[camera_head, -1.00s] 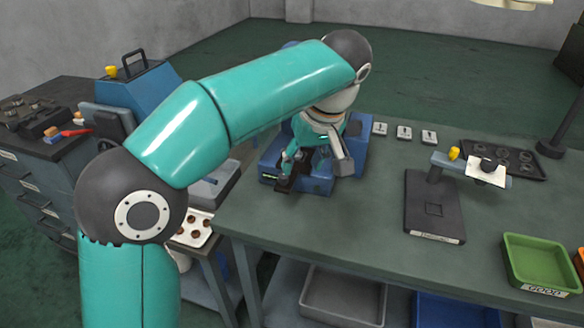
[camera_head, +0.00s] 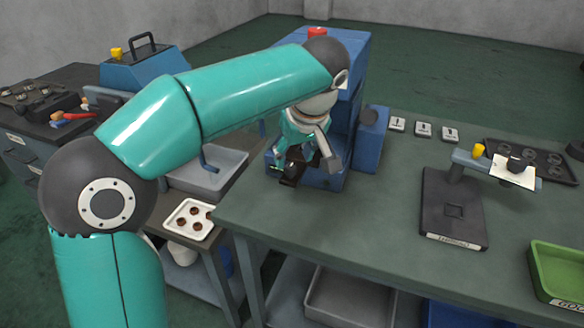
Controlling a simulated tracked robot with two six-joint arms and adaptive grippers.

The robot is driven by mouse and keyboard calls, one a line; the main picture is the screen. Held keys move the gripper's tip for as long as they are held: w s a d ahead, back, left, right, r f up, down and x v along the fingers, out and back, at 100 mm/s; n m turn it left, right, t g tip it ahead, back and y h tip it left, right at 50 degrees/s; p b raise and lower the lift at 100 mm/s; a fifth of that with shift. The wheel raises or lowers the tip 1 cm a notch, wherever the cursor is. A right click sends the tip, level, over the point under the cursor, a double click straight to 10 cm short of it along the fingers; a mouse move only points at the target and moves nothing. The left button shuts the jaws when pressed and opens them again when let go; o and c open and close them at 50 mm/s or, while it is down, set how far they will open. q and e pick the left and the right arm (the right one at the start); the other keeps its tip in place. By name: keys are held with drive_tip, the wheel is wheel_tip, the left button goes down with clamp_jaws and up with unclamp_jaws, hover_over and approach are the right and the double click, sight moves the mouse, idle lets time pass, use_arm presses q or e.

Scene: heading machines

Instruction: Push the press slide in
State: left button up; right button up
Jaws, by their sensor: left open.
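The blue press (camera_head: 352,95) stands at the far left end of the bench, with a red part on top. My left arm crosses in front and hides much of its front. My left gripper (camera_head: 310,156) points down at the front of the press, with its fingers apart and nothing seen between them. A dark part (camera_head: 290,170), perhaps the press slide, shows low at the front beside the fingers. I cannot tell whether the gripper touches it, or how far out the slide is. My right gripper is out of view.
A black stand with an arm (camera_head: 453,210) and a green tray (camera_head: 560,270) are on the bench (camera_head: 370,235) to the right. Small white labelled blocks (camera_head: 423,129) lie behind. A white tray with brown parts (camera_head: 188,219) is at lower left. The bench front is clear.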

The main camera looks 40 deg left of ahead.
sight(291, 167)
use_arm(q)
drive_tip(key=shift+x, duration=2.05)
drive_tip(key=shift+c, duration=0.3)
clamp_jaws()
drive_tip(key=shift+r, duration=0.1)
